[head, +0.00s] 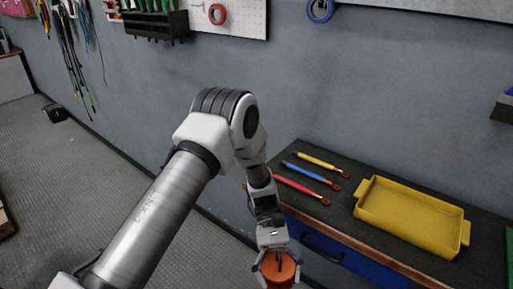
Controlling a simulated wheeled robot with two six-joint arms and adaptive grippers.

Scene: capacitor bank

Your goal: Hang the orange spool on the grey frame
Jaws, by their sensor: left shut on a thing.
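An orange spool (281,275) shows at the bottom edge of the head view, partly cut off. My left gripper (274,264) is shut on it, with its fingers pointing down around the spool, in front of the workbench. I cannot make out a grey frame in this view. My right gripper is not in view.
A dark-topped workbench (378,245) stands at the right. A yellow tray (410,215) and red (299,189), blue (308,174) and yellow (322,164) handled tools lie on it. A white pegboard (240,18) hangs on the grey wall. Open floor (75,165) is at the left.

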